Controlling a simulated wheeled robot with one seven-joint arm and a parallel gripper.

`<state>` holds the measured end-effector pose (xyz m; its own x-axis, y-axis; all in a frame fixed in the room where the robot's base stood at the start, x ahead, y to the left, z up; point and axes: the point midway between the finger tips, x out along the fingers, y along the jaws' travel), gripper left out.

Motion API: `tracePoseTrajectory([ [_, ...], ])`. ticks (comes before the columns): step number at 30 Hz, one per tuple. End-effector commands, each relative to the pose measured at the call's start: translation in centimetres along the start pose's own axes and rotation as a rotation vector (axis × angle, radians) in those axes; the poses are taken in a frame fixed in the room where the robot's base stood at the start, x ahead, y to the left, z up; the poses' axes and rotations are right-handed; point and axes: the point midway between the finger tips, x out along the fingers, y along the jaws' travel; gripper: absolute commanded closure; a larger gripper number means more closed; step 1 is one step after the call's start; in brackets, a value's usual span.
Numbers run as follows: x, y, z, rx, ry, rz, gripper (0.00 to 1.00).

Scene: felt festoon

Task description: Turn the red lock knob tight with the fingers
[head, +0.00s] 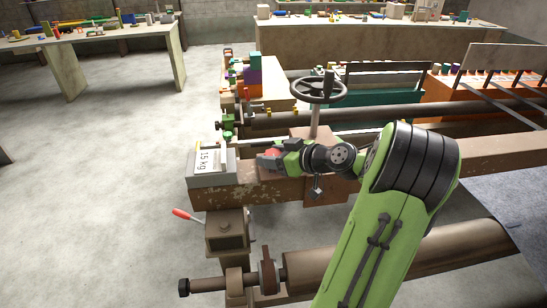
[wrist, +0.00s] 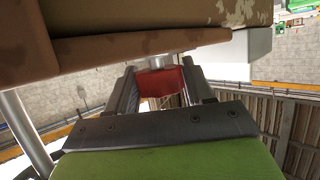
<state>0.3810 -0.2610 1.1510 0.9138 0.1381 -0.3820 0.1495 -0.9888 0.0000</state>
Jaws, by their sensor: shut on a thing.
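The red lock knob (wrist: 162,84) is between my two fingers in the wrist view, with a pale metal collar above it next to the brown beam (wrist: 100,55). My gripper (wrist: 160,90) is shut on the knob, one finger on each side. In the head view my gripper (head: 270,159) reaches left along the brown beam (head: 235,192), and a bit of the red knob (head: 273,153) shows at the fingers. The rest of the knob is hidden by the gripper.
A grey block marked 15 kg (head: 212,166) sits on the beam's left end, close to my gripper. A black handwheel (head: 319,88) on a post stands behind my wrist. A red-handled lever (head: 187,215) sticks out below the beam. Open floor (head: 110,180) lies to the left.

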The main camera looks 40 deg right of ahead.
Motion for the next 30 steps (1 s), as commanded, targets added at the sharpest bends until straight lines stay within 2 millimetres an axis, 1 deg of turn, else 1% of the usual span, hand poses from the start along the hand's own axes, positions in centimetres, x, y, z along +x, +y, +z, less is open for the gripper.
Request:
tracePoseTrajectory([
  [1, 0.0, 0.0, 0.0, 0.001, -0.001, 0.000, 0.43],
  [4, 0.0, 0.0, 0.0, 0.001, -0.001, 0.000, 0.28],
  [11, 0.0, 0.0, 0.0, 0.000, -0.001, 0.000, 0.27],
  [14, -0.5, 0.1, 0.0, 0.000, -0.002, 0.002, 0.27],
  [17, -2.1, 0.2, 0.1, 0.001, -0.002, 0.007, 0.27],
  [27, -11.7, 0.2, 0.0, 0.000, -0.001, 0.007, 0.27],
  [30, -13.9, 0.1, 0.0, 0.001, -0.002, 0.004, 0.27],
])
